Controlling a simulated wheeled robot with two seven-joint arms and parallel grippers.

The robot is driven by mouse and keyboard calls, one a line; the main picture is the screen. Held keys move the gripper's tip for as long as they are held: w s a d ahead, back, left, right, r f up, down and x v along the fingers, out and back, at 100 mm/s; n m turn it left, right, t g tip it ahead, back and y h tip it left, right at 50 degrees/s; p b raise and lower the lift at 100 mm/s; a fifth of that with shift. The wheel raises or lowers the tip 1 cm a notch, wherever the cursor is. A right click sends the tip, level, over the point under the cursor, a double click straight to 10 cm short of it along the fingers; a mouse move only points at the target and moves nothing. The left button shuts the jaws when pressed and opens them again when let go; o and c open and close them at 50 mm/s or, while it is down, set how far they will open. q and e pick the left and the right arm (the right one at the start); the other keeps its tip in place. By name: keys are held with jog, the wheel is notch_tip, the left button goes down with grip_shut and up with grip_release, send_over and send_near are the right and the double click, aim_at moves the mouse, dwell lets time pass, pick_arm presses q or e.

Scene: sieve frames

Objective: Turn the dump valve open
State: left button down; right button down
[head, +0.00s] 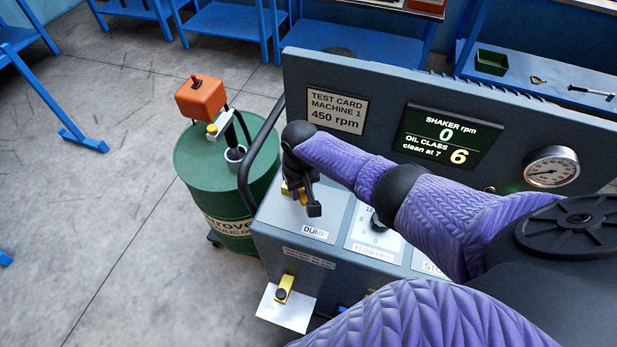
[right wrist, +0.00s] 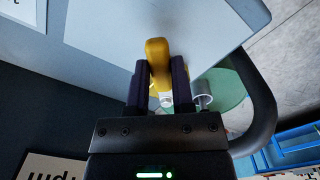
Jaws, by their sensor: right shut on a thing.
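The dump valve's yellow handle (head: 285,188) stands on the grey machine's sloped panel, above the "DUMP" label (head: 314,232). Much of it is hidden by my right gripper (head: 302,196). In the right wrist view the yellow handle (right wrist: 157,50) sits between the two dark fingers of my right gripper (right wrist: 158,82), which are shut on it. The handle's exact turn angle is hard to tell. My left gripper is out of view.
The display (head: 448,138) reads shaker 0 rpm and oil class 6, clean at 7. A green drum (head: 205,180) with an orange-topped pump (head: 202,97) stands left of the machine. A yellow fitting (head: 285,288) is on the machine's front, above a white plate (head: 286,312).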

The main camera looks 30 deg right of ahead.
jog(key=m, duration=0.1)
jog(key=a+m+p, duration=0.1)
jog(key=shift+w+a+m, duration=0.25)
jog(key=shift+a+m, duration=0.05)
jog(key=shift+m, duration=0.1)
jog(key=shift+w+a+m, duration=0.3)
jog(key=shift+a+m, duration=0.25)
jog(key=shift+m, duration=0.65)
jog(key=shift+w+a+m, duration=0.2)
jog(key=shift+a+m, duration=0.05)
jog(key=shift+m, duration=0.35)
jog(key=shift+w+a+m, duration=0.2)
jog(key=shift+m, duration=0.4)
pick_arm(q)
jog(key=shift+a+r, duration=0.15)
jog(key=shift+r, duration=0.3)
pick_arm(e)
jog(key=shift+w+m, duration=0.1)
jog(key=shift+m, duration=0.2)
jog(key=shift+w+a, duration=0.1)
jog(key=shift+c, duration=2.4)
grip_release()
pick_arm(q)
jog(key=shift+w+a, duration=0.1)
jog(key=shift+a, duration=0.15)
